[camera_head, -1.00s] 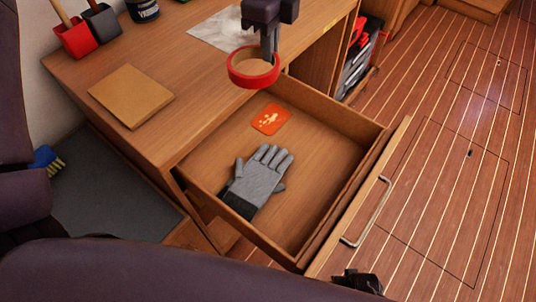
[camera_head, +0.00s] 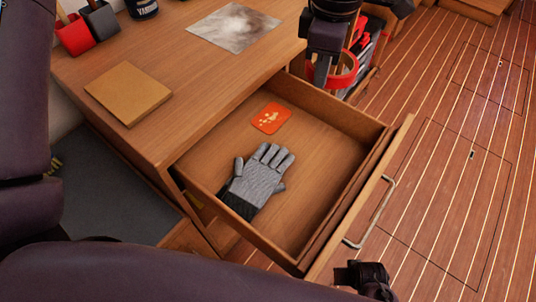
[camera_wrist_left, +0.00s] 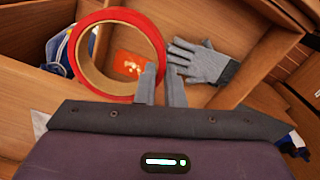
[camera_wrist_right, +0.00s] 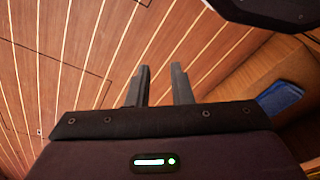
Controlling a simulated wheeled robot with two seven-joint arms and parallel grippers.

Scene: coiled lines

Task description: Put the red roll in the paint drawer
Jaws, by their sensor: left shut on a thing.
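The red roll (camera_head: 350,68) is a ring of tape with a tan inner side. My left gripper (camera_head: 325,75) is shut on its rim and holds it up near the far right corner of the open drawer (camera_head: 315,165). In the left wrist view the roll (camera_wrist_left: 110,15) hangs left of my fingertips, and the drawer floor shows through its hole. The drawer has an orange card with a pale splash mark (camera_head: 271,118) and a grey glove (camera_head: 258,176) on its floor. My right gripper (camera_wrist_right: 160,85) is open and empty over the plank floor.
The desk top holds a tan pad (camera_head: 128,92), a grey stained sheet (camera_head: 234,25), and red and black holders (camera_head: 75,38). The drawer front with its metal handle (camera_head: 370,215) juts over the striped floor. The right part of the drawer floor is bare.

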